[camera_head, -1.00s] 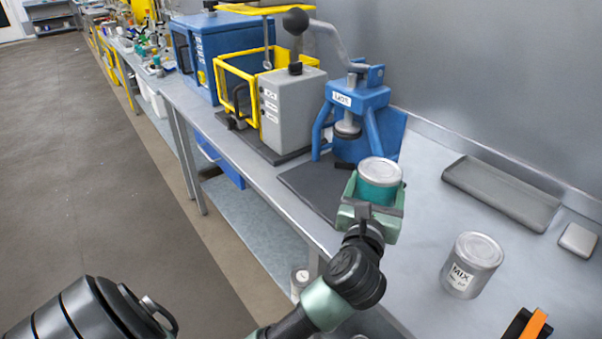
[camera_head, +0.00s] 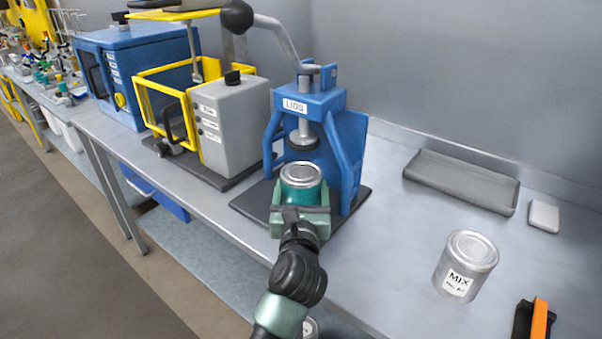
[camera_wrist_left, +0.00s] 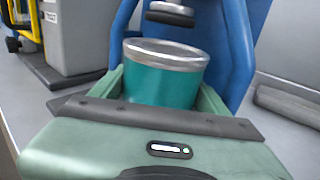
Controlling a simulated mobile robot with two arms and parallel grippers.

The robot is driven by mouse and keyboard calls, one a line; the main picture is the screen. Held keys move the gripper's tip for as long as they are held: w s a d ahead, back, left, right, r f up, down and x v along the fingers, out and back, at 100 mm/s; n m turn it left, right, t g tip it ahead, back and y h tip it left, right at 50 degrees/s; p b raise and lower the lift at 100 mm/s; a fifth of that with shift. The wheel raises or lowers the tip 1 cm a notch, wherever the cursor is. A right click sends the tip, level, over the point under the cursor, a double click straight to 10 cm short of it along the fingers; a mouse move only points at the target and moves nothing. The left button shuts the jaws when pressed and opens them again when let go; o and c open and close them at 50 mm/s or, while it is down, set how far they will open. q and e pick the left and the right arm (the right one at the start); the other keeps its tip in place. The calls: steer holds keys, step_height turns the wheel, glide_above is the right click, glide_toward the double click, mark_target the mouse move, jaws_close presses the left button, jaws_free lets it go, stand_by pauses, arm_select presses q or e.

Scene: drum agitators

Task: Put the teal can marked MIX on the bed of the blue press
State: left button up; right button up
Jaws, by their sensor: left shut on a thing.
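The teal can (camera_head: 301,187) with a silver lid is held in my left gripper (camera_head: 300,205), which is shut on it. The can is upright in front of the blue press (camera_head: 318,105), which bears a LIDS label. In the left wrist view the teal can (camera_wrist_left: 163,75) sits between the green fingers, below the press's round plunger (camera_wrist_left: 170,14) and nearer to me. Its marking is not visible. The dark base (camera_head: 247,205) of the press lies under and around the gripper; I cannot tell if the can touches it. My right gripper is not in view.
A silver can marked MIX (camera_head: 466,265) stands on the bench at right. An orange and black tool (camera_head: 535,320) lies near it. A grey tray (camera_head: 462,182) and a small grey block (camera_head: 543,216) lie at the back. A yellow-framed machine (camera_head: 200,115) stands left of the press.

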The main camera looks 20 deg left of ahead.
arm_select(q)
steer(key=x, duration=0.7)
steer(key=shift+w+a, duration=0.1)
steer(key=shift+w, duration=0.05)
steer(key=shift+w+f, duration=0.15)
steer(key=shift+w, duration=0.1)
steer(key=shift+s+f, duration=0.1)
steer(key=shift+f, duration=0.45)
steer(key=shift+f, duration=0.1)
steer(key=o, duration=2)
steer(key=shift+f, duration=0.1)
steer(key=shift+r, duration=0.2)
steer(key=b+v, duration=0.1)
steer(key=v, duration=1.1)
steer(key=shift+s, duration=0.1)
